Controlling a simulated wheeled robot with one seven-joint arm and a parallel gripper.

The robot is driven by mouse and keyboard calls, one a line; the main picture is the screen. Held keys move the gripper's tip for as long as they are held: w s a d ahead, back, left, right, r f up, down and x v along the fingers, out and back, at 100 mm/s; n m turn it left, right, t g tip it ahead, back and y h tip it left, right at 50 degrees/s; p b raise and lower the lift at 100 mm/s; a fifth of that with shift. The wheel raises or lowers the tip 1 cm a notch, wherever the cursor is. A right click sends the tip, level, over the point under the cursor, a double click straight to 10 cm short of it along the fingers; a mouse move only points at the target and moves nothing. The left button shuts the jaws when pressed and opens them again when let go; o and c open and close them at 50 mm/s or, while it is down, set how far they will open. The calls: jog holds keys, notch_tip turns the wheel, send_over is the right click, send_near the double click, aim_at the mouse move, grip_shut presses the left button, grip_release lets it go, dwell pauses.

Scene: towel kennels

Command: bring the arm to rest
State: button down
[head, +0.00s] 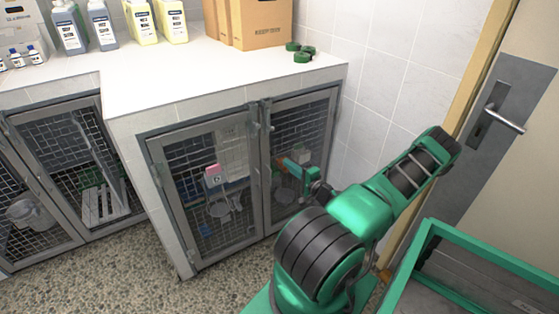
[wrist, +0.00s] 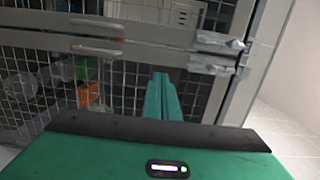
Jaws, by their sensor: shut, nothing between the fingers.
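My gripper (wrist: 162,97) shows in the wrist view with its two green fingers together and nothing between them. The fingers point at the wire mesh front of a kennel, close to the latches (wrist: 215,55) on the grey door frame. I cannot tell whether the fingertips touch the mesh. In the head view my green arm rises at the lower right and bends back. The wrist end shows in front of the right-hand kennel door (head: 296,115), which looks shut. Part of the arm hides the lower right of this door.
A white counter (head: 215,75) tops the kennels, with bottles, cardboard boxes (head: 262,22) and green rolls (head: 302,52) on it. A green-framed cart (head: 480,258) stands at the lower right, near a door with a handle (head: 505,118). The speckled floor at lower left is clear.

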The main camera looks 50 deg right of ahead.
jog(key=shift+v, duration=0.95)
jog(key=shift+w+a, duration=0.1)
jog(key=shift+a, duration=0.05)
jog(key=w+a+r+n+g+y, duration=0.1)
jog(key=a+r+n+g+y, duration=0.1)
jog(key=a+n+g+y, duration=0.6)
jog(key=w+a+r+n+g+y, duration=0.1)
jog(key=a+r+n+g+y, duration=0.3)
jog(key=a, duration=0.8)
jog(key=s+a+r+n+g+h, duration=0.1)
jog(key=s+a+r+h, duration=0.3)
jog(key=s+r, duration=0.6)
jog(key=s+a+r+n+g+h, duration=0.1)
jog(key=s+a+r+g+h, duration=0.2)
jog(key=s+r, duration=0.8)
jog(key=shift+s+a+r+g+h, duration=0.25)
jog(key=shift+a+r+g+h, duration=0.15)
jog(key=shift+a+g, duration=0.45)
